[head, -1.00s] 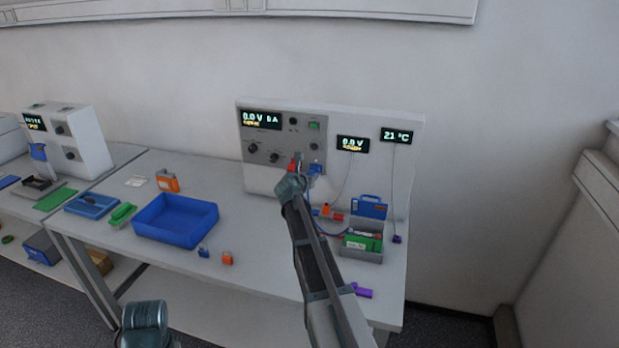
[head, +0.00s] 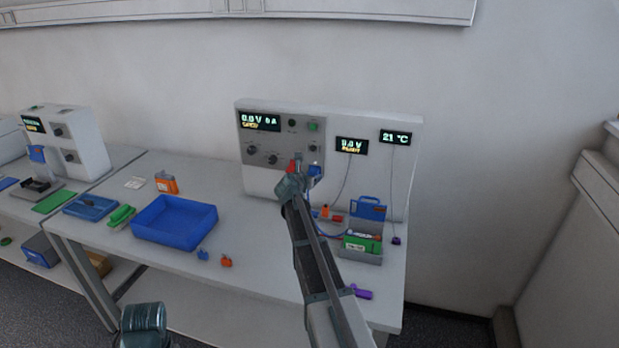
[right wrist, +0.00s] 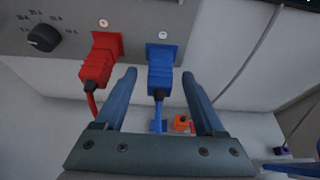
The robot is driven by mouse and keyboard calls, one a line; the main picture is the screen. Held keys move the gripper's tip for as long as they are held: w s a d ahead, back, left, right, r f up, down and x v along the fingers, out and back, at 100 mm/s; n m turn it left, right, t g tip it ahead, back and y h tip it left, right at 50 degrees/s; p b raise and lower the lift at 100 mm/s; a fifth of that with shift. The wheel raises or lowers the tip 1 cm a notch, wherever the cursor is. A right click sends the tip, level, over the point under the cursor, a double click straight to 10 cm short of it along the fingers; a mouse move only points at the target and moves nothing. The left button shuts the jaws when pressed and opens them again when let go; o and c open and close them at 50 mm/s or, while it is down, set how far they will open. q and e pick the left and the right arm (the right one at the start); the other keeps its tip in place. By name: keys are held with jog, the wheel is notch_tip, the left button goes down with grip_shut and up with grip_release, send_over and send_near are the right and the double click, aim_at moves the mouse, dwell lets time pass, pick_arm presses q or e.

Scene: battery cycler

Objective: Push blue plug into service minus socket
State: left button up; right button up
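The blue plug (right wrist: 161,74) stands at the blue socket (right wrist: 163,49) on the grey front panel, its head end against the socket. Its cable end points down. In the right wrist view, my right gripper (right wrist: 159,78) has one finger on each side of the blue plug, with a visible gap on both sides. In the head view, my right gripper (head: 299,165) is at the panel and partly covers the plug (head: 315,170).
A red plug (right wrist: 97,65) sits in the red socket (right wrist: 107,45), close to my left-hand finger. Below right is a grey box (head: 360,252) with coloured items. A blue tray (head: 174,222) stands left on the bench. A purple piece (head: 361,292) lies near the front edge.

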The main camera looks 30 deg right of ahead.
jog(key=p+v, duration=0.5)
jog(key=v, duration=0.8)
jog(key=shift+s+a, duration=0.3)
jog(key=s+a+f+m+g+y, duration=0.3)
jog(key=s+a+m, duration=0.4)
jog(key=a, duration=0.5)
jog(key=s+a+f+m+g+y, duration=0.3)
jog(key=s+a+f+m, duration=0.3)
jog(key=s+a, duration=0.5)
jog(key=s+a+f+m+g+y, duration=0.2)
jog(key=s+a+m, duration=0.7)
jog(key=a, duration=0.6)
notch_tip(320, 180, down, 2)
jog(key=shift+s+f+g+y, duration=0.15)
jog(key=shift+s+g+y, duration=0.25)
jog(key=shift+s+y, duration=0.1)
jog(key=shift+c, duration=0.4)
